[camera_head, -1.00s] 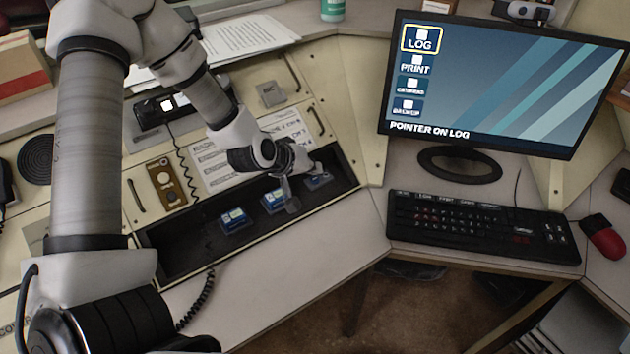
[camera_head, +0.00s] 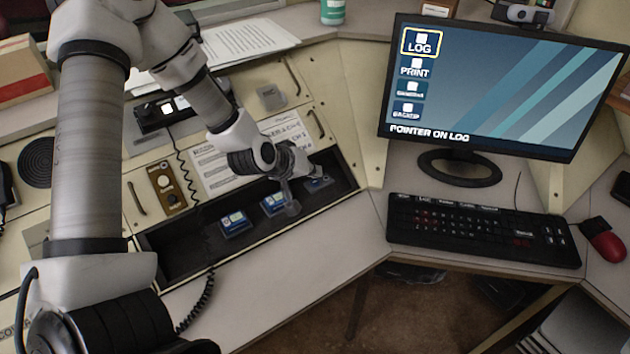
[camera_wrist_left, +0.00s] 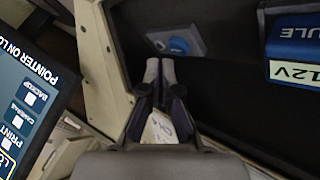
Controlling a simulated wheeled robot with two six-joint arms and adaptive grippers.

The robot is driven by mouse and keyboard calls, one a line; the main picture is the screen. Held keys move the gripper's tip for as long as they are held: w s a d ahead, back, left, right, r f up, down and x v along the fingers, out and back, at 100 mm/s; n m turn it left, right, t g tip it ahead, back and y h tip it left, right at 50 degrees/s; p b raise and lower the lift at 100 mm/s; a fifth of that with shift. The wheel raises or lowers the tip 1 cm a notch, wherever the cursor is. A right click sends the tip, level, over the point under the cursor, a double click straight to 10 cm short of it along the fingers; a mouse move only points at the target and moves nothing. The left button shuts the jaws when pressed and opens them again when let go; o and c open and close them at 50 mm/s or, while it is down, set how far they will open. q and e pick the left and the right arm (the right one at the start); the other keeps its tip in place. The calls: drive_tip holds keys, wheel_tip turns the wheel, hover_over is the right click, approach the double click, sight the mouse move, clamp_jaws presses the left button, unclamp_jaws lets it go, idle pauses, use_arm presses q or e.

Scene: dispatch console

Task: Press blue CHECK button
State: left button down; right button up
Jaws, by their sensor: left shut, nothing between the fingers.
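The blue button (camera_wrist_left: 179,46) is a round cap on a small grey box in the dark recessed tray; no CHECK lettering is readable. In the head view the small box with blue on it (camera_head: 318,184) sits at the tray's right end, partly behind my gripper. My left gripper (camera_head: 292,207) is shut and empty, pointing down over the tray, just left of and in front of the box. In the left wrist view its fingertips (camera_wrist_left: 160,68) are together just below the button in the picture, with a visible gap. My right gripper is not in view.
Two blue modules (camera_head: 235,222) (camera_head: 273,204) lie in the tray (camera_head: 180,263); one, marked 12V, shows in the wrist view (camera_wrist_left: 294,50). The monitor (camera_head: 490,85), keyboard (camera_head: 480,229) and red mouse (camera_head: 604,239) stand to the right. A coiled cord (camera_head: 197,302) hangs over the tray's front edge.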

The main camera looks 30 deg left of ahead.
sight(313, 183)
use_arm(q)
drive_tip(key=shift+f+b, duration=0.3)
drive_tip(key=shift+f, duration=0.15)
drive_tip(key=shift+f+b, duration=0.3)
drive_tip(key=shift+f, duration=0.05)
idle(0.6)
drive_tip(key=shift+r+p, duration=0.75)
drive_tip(key=shift+r, duration=0.05)
wheel_tip(313, 183, up, 5)
drive_tip(key=p, duration=0.4)
drive_tip(key=shift+p, duration=0.35)
idle(0.6)
